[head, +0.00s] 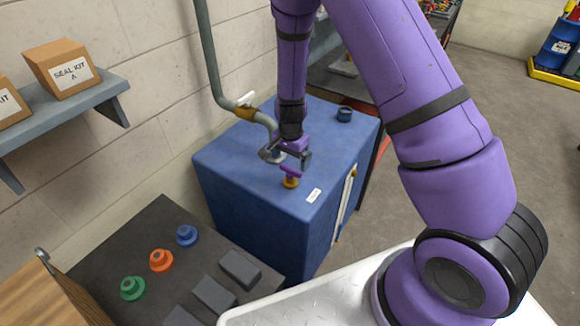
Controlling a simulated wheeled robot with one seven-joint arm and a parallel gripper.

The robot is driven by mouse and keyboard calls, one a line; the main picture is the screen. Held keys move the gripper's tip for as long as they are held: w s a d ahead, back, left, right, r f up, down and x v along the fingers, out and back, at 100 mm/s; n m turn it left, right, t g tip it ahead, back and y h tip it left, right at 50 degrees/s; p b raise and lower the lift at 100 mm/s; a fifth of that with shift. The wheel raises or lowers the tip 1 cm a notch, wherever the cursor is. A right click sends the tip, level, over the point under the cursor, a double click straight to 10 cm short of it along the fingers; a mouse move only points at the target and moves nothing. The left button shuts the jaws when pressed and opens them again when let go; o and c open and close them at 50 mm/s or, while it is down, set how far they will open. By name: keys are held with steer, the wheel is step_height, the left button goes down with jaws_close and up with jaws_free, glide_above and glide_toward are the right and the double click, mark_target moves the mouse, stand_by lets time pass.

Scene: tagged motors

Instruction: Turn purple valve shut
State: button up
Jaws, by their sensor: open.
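The purple valve (291,171) stands on a brass stem (290,183) on top of the blue cabinet (245,165). Only part of its purple handle shows beneath my gripper. My gripper (288,157) points down at the valve and is open, its grey fingers spread to the left and right. The fingertips are close to the handle's top; I cannot tell whether they touch it or straddle it. The exact angle of the handle is partly hidden.
A dark bench (150,222) holds green, orange and blue knobs. A shelf (75,110) bears boxes. Floor at right is free.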

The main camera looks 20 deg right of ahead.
mark_target(290, 168)
steer(key=shift+f, duration=2)
steer(key=c, duration=0.7)
